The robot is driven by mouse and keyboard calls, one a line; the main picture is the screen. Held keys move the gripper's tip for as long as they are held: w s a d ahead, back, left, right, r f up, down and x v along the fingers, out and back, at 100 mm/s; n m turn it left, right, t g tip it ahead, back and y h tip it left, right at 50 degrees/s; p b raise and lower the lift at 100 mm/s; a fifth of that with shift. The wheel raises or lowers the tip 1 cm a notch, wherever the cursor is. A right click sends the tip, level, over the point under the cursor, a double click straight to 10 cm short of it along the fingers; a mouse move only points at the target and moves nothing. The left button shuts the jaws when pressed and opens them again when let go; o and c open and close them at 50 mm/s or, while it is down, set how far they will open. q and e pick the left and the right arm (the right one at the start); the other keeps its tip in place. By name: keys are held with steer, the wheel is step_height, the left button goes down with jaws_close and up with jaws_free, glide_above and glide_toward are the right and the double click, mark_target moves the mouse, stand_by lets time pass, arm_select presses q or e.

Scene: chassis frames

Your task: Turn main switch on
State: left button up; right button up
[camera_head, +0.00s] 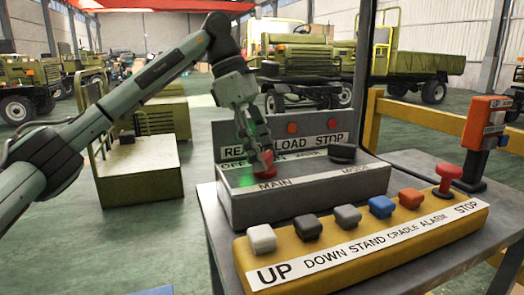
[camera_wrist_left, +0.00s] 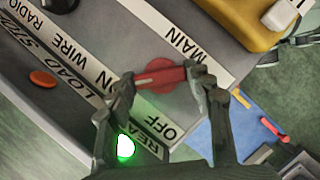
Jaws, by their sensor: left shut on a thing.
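The main switch is a red rotary knob (camera_head: 267,163) on top of a grey control box (camera_head: 320,188), above the label MAIN. In the left wrist view the red knob (camera_wrist_left: 160,76) has a raised bar lying crosswise between my fingers. My left gripper (camera_head: 262,160) reaches down from above and is shut on this bar; its fingertips also show in the left wrist view (camera_wrist_left: 165,80), one at each end. The labels ON and OFF lie beside the knob. I cannot tell which one the bar points to. My right gripper is not in view.
A green lamp (camera_wrist_left: 125,147) glows by the READY label. A black knob (camera_head: 342,153) sits on the box's right. A yellow pendant (camera_head: 370,240) with several buttons and a red mushroom stop (camera_head: 447,178) lies in front. An orange device (camera_head: 486,122) stands at right.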

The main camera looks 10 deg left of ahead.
arm_select(q)
steer(key=shift+m, duration=0.6)
steer(key=o, duration=1.1)
steer(key=shift+g, duration=0.3)
steer(key=shift+o, duration=0.2)
steer(key=shift+r, duration=0.15)
steer(key=v, duration=1.1)
steer(key=shift+r, duration=0.4)
steer(key=shift+f, duration=0.1)
